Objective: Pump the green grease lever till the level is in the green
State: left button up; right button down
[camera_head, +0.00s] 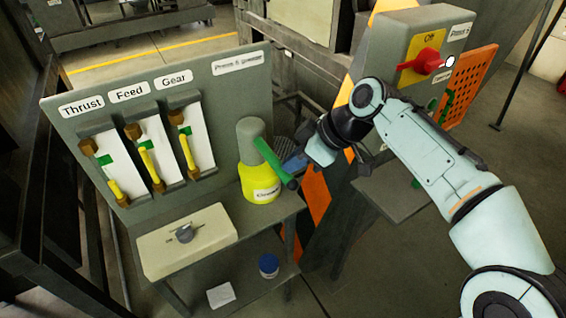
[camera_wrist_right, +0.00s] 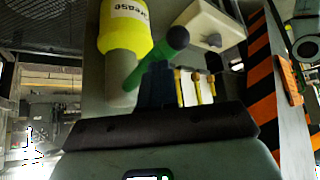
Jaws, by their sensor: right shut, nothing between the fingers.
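The grease pump is a yellow bottle (camera_head: 258,177) with a grey cap. Its green lever (camera_head: 270,158) slants down to the right and ends in a dark ball. Three gauges labelled Thrust, Feed and Gear stand on the grey panel (camera_head: 228,100); each has a yellow tube and a green mark, like the Feed gauge (camera_head: 145,155). Exact levels are too small to read. My right gripper (camera_head: 290,165) is shut and empty, close beside the lever. In the right wrist view the fingers (camera_wrist_right: 155,82) overlap the lever (camera_wrist_right: 150,62); contact is unclear. My left gripper is not in view.
A cream box (camera_head: 160,257) with a grey knob sits on the bench left of the pump. A blue-lidded jar (camera_head: 268,265) and a white block (camera_head: 221,295) are on the lower shelf. A control box (camera_head: 400,35) with a red switch stands behind my right arm.

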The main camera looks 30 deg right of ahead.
jog(key=shift+f, duration=0.45)
jog(key=shift+s+d+r, duration=0.3)
jog(key=shift+s+d, duration=0.25)
jog(key=shift+s+d+r, duration=0.25)
jog(key=shift+s+d, duration=0.25)
jog(key=shift+d, duration=0.05)
jog(key=p+v, duration=0.2)
jog(key=v, duration=1.1)
jog(key=shift+r, duration=0.2)
